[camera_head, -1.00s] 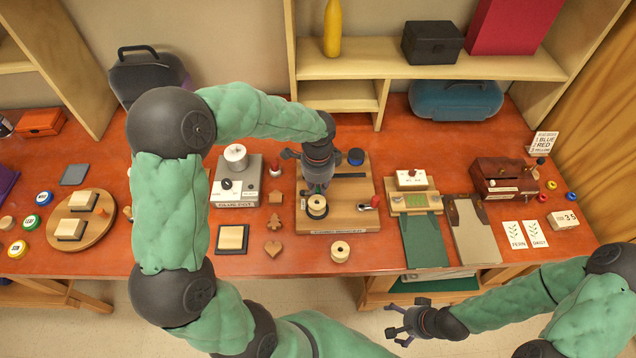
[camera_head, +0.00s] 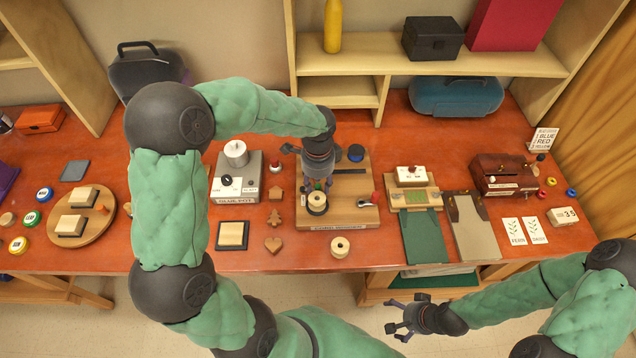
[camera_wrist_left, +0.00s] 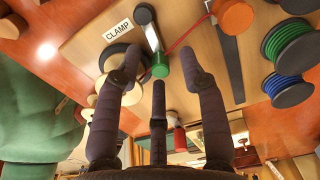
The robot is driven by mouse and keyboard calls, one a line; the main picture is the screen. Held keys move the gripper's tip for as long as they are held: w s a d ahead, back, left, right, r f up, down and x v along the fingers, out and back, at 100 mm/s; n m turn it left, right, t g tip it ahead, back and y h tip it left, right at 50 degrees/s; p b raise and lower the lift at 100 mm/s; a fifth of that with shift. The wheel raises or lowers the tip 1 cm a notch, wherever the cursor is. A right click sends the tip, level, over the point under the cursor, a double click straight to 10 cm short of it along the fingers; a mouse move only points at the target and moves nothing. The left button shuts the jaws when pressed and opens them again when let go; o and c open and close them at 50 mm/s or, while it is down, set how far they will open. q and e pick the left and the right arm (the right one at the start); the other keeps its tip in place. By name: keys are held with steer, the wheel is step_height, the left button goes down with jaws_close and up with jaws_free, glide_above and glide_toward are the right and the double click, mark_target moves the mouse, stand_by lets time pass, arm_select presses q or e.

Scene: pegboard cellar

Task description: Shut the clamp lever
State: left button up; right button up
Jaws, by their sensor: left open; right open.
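The clamp lever (camera_wrist_left: 153,42) is a narrow metal arm with a green knob (camera_wrist_left: 160,65) at its end, beside a CLAMP label (camera_wrist_left: 117,30) in the left wrist view. It is mounted on a wooden board (camera_head: 345,216). My left gripper (camera_wrist_left: 158,72) is open, its three fingers spread around the knob's place in the picture; whether any finger touches it I cannot tell. In the head view my left gripper (camera_head: 318,184) is over the board's left part and hides the lever. My right gripper (camera_head: 393,320) is open and empty, in front of the table.
A pale spool (camera_head: 317,203) stands close by the left gripper. A blue spool (camera_head: 356,153) and a red-tipped handle (camera_head: 375,197) are also on the board. A loose spool (camera_head: 340,247) stands at the table's front. A grey device (camera_head: 236,180) is to the left.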

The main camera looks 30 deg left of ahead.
mark_target(318, 186)
arm_select(q)
step_height(318, 186, up, 12)
steer(key=shift+f, duration=0.2)
stand_by(0.7)
